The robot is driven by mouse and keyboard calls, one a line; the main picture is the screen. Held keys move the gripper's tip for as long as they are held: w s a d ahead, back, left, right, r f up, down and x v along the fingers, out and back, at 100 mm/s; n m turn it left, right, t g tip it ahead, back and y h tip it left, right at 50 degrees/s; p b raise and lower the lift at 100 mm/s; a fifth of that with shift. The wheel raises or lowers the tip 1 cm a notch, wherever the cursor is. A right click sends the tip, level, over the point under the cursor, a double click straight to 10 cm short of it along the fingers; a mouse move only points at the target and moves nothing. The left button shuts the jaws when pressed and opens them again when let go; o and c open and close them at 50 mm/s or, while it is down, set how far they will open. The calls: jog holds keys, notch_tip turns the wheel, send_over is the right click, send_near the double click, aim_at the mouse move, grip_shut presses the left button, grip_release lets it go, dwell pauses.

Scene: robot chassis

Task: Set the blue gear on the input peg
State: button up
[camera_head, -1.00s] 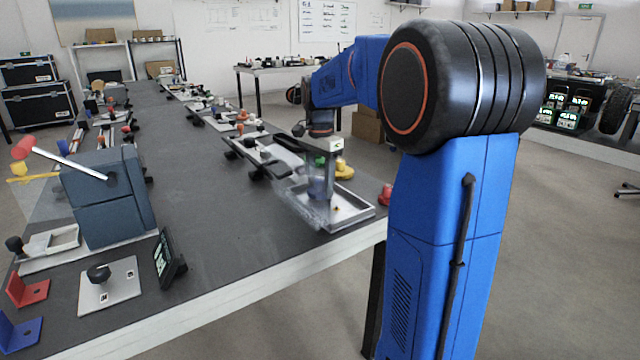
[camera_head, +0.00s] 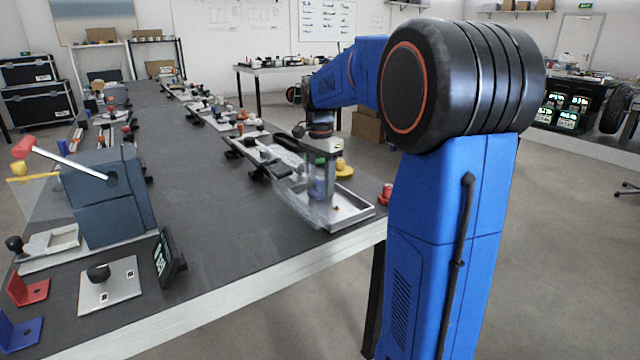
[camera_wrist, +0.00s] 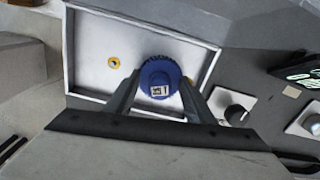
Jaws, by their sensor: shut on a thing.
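The blue gear (camera_wrist: 160,73) is between the two fingers of my gripper (camera_wrist: 158,92), which is shut on it; a small white label shows on the gear's face. In the wrist view the gear is over the pale tray (camera_wrist: 92,40). A yellow ring with a dark centre (camera_wrist: 114,62) lies in the tray, left of and apart from the gear. Another bit of yellow (camera_wrist: 189,81) shows at the gear's right, mostly hidden. I cannot tell which marks the input peg. In the head view my gripper (camera_head: 320,185) is over the tray (camera_head: 362,213), near the table's right edge.
A yellow round part (camera_head: 344,169) and a red knob (camera_head: 386,194) stand near the tray. A dark fixture (camera_head: 250,158) is behind it to the left. A grey block with a red-tipped lever (camera_head: 105,205) stands far left. The middle of the table (camera_head: 215,215) is clear.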

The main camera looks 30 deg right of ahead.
aim_at(321, 179)
jog(key=shift+f, duration=0.45)
jog(key=o, duration=0.8)
jog(key=shift+r, duration=0.15)
jog(key=shift+r, duration=5.4)
jog(key=shift+s, duration=0.1)
